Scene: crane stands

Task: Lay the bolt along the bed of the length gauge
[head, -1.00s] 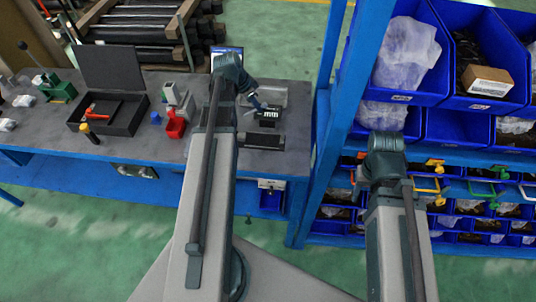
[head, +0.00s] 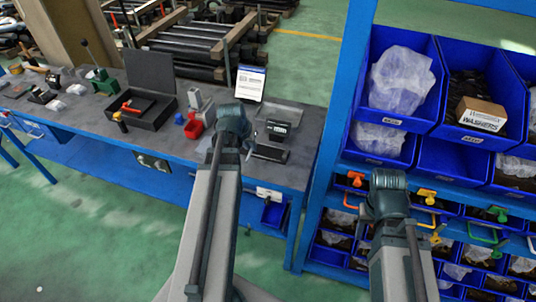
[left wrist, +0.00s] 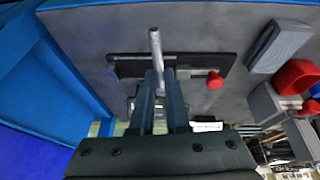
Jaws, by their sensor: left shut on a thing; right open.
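The bolt (left wrist: 155,45) is a plain grey rod in the left wrist view. My left gripper (left wrist: 164,80) is shut on it, and its upper end sticks out past the fingertips. The length gauge (left wrist: 125,66) is a dark bar with a lighter strip and a red knob (left wrist: 214,80). The bolt overlaps it in this view; I cannot tell whether they touch. In the head view the gauge (head: 270,152) lies near the bench's front right, with a dark mm readout (head: 277,130) behind it.
Left of the gauge are a red bin (head: 193,128) and an open black case (head: 150,112). A white sign (head: 250,83) stands behind. A blue shelf post (head: 335,130) rises at the bench's right end, with blue bins (head: 455,155) beyond.

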